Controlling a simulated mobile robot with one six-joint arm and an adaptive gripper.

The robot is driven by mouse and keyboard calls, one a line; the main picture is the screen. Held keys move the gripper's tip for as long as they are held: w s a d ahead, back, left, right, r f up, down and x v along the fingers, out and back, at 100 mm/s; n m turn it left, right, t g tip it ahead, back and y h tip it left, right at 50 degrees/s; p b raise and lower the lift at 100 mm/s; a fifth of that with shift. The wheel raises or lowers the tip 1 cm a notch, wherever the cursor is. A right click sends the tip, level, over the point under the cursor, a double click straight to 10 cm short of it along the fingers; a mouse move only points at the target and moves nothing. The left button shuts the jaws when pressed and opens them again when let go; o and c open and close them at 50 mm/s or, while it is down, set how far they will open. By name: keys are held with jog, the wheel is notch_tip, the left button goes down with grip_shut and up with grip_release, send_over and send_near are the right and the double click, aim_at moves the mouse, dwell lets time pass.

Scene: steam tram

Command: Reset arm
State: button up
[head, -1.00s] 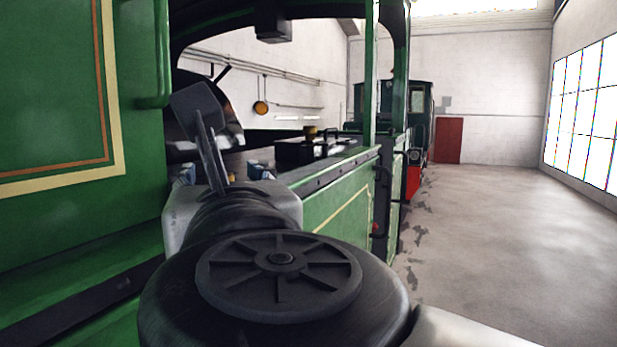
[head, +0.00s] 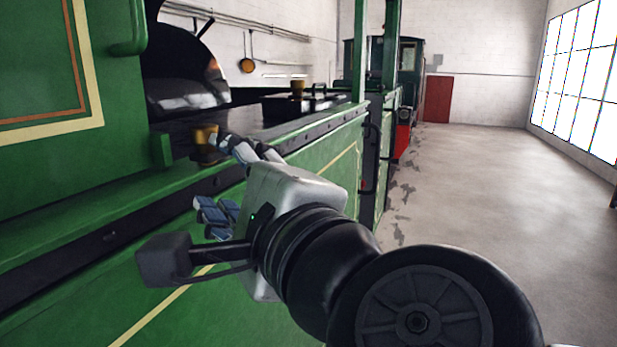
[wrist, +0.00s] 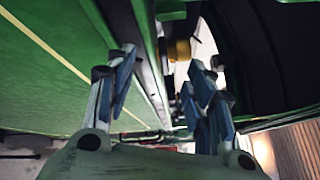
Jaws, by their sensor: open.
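My gripper (head: 228,182) is open and empty in the head view, beside the green side panel of the steam tram (head: 325,150). One finger set is up near the top ledge and the other is lower, against the green panel in the picture. In the wrist view my gripper (wrist: 160,95) shows its blue-grey fingers spread apart, with the tram's ledge between them. A brass fitting (head: 206,143) stands on the ledge just behind the upper fingers; a brass-coloured part also shows in the wrist view (wrist: 179,50). I cannot tell whether the fingers touch the tram.
The dark deck holds a black box (head: 300,104) and another brass fitting (head: 297,88). A second green vehicle (head: 409,60) stands farther back. A red door (head: 438,99) is in the rear wall. The concrete floor (head: 500,200) to the right is clear.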

jog(key=d+f+n+g+h, duration=0.25)
jog(key=d+f+n, duration=0.25)
jog(key=f+n, duration=0.5)
jog(key=s+d+f+n+g+h, duration=0.3)
jog(key=s+d+f+g+h, duration=0.15)
jog(key=d+f, duration=0.5)
jog(key=s+d+f+n+g+h, duration=0.25)
jog(key=s+d+f, duration=0.35)
jog(key=d+f, duration=0.4)
notch_tip(320, 180, down, 28)
jog(key=s+a+b, duration=0.1)
jog(key=a+b, duration=0.1)
jog(key=b, duration=2.3)
jog(key=shift+s+g+b, duration=0.3)
jog(key=shift+g, duration=0.15)
jog(key=shift+r, duration=0.2)
jog(key=shift+c, duration=0.4)
